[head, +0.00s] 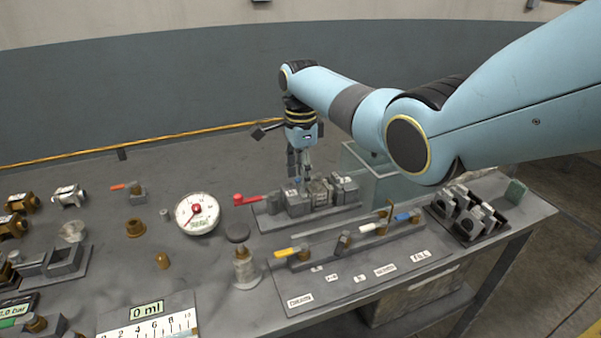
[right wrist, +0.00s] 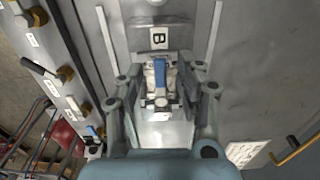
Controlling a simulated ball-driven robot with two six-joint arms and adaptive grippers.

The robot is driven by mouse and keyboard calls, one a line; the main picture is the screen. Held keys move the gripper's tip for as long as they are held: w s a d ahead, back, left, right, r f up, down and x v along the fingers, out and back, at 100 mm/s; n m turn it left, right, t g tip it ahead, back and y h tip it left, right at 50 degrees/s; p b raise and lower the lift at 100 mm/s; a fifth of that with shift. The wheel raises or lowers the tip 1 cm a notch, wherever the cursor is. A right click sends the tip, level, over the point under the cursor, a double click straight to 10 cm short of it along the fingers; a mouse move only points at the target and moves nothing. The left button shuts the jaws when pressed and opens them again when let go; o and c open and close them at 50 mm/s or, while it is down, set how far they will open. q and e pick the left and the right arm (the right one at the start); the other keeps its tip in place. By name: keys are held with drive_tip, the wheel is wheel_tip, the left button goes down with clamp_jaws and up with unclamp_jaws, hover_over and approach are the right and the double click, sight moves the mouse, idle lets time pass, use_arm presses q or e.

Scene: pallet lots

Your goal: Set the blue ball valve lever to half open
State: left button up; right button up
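A blue lever (right wrist: 159,76) points along the middle of the right wrist view, below a plate marked B (right wrist: 159,38). It sits between the fingers of my right gripper (right wrist: 163,88), which are apart with a gap on each side. In the head view my right gripper (head: 299,172) points down over the grey valve block (head: 318,191), and its fingers largely hide the lever. A second blue lever (head: 406,216) lies on the labelled pipe panel; it also shows small at the lower left of the right wrist view (right wrist: 92,130). My left gripper is not in view.
A red lever (head: 248,199) sticks out left of the valve block. The panel in front carries a yellow lever (head: 290,251). A round gauge (head: 197,213) and a brass-topped fitting (head: 245,267) stand to the left. Dark clamps (head: 468,214) stand at the right.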

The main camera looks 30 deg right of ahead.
clamp_jaws()
idle(0.4)
